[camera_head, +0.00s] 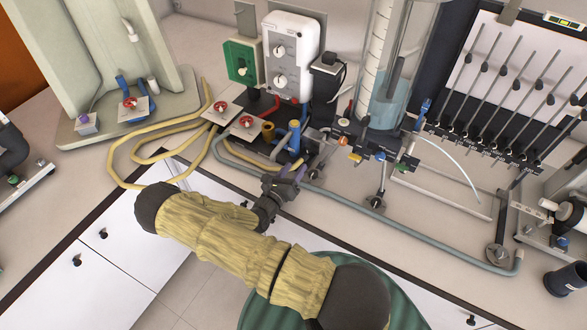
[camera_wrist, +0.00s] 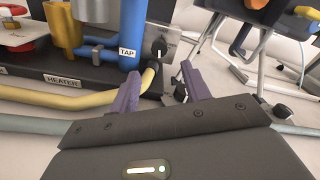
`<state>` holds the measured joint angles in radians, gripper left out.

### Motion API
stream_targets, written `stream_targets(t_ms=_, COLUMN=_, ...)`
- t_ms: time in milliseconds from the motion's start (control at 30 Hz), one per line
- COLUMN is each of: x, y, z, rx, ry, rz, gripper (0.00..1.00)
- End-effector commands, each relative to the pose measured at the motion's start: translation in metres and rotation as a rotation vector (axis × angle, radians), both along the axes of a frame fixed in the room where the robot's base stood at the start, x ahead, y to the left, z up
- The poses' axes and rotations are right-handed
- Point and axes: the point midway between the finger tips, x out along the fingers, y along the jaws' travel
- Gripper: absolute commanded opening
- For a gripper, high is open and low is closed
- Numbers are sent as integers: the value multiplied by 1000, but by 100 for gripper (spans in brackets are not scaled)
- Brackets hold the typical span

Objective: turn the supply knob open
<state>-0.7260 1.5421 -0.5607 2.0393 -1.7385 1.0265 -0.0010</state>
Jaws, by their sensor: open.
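No label reading "supply" is legible, so I cannot tell for sure which knob it names. In the wrist view a small dark knob (camera_wrist: 159,47) with a light pointer sits on a grey plate, right of the blue pipe (camera_wrist: 131,22) labelled TAP. My gripper (camera_wrist: 160,72) is open, its two purple fingers apart with nothing between them. The knob appears beyond the fingertips, between them in the picture, and looks untouched. In the head view my gripper (camera_head: 291,172) is at the bench's front edge, just in front of the blue pipe (camera_head: 294,137).
Red-handled valves (camera_head: 247,121) and yellow hoses (camera_head: 152,151) lie to the left. A white box (camera_head: 291,54) with dials stands behind. A grey hose (camera_head: 380,225) runs along the bench front. A water cylinder (camera_head: 385,85) and manometer board (camera_head: 510,75) stand to the right.

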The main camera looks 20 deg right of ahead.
Motion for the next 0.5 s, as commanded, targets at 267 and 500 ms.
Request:
stream_targets(t_ms=267, x=-4, y=-4, z=4, rx=21, ry=-17, rz=-36, gripper=47)
stream_targets(t_ms=500, x=-40, y=-21, z=27, rx=205, ry=-148, rz=-311, gripper=47)
